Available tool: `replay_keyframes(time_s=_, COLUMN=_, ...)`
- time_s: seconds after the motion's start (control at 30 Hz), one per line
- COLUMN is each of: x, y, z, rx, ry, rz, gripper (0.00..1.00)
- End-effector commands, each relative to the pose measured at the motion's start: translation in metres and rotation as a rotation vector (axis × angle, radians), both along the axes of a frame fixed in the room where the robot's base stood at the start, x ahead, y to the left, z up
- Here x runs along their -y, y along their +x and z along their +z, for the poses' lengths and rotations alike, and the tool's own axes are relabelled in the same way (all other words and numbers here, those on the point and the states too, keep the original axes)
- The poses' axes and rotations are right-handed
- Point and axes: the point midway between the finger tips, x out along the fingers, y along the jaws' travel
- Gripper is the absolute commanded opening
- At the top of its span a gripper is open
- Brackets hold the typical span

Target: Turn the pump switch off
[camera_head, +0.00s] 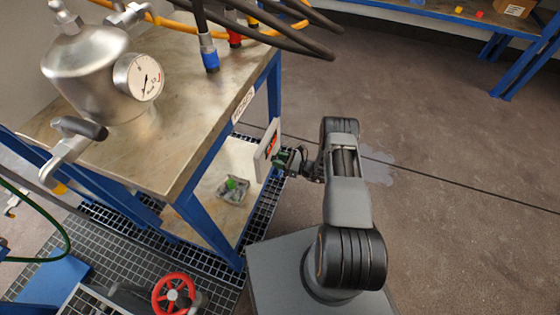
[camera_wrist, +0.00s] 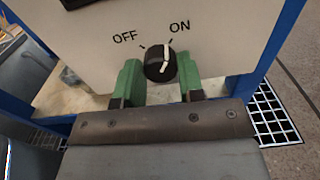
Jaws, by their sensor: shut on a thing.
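The pump switch is a round black knob (camera_wrist: 155,62) with a white pointer line, on a pale panel (camera_wrist: 95,55) marked OFF to the left and ON to the right. The upper end of the white line lies near the ON tick. My gripper (camera_wrist: 159,72) has its two green fingers on either side of the knob, shut on it. In the head view my gripper (camera_head: 284,160) is at the white switch box (camera_head: 266,150) below the table's right edge. The knob is hidden there.
A blue-framed table (camera_head: 165,165) carries a metal vessel with a gauge (camera_head: 139,77) and hoses. A lower shelf (camera_head: 208,207) holds a small grey-green item (camera_head: 233,189). A red handwheel (camera_head: 174,294) stands at the front. The floor (camera_head: 440,150) to the right is clear.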

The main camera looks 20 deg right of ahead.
Motion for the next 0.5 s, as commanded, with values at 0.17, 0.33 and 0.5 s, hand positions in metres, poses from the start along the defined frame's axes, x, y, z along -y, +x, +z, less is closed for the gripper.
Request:
replay_keyframes(time_s=0.17, x=-0.0023, y=-0.0012, z=-0.0024, rx=0.123, ry=-0.088, rz=0.006, gripper=0.12)
replay_keyframes(time_s=0.33, x=-0.0030, y=-0.0016, z=-0.0026, rx=0.255, ry=-0.184, rz=0.008, gripper=0.12)
replay_keyframes(time_s=0.5, x=-0.0037, y=-0.0022, z=-0.0028, rx=0.385, ry=-0.278, rz=0.009, gripper=0.12)
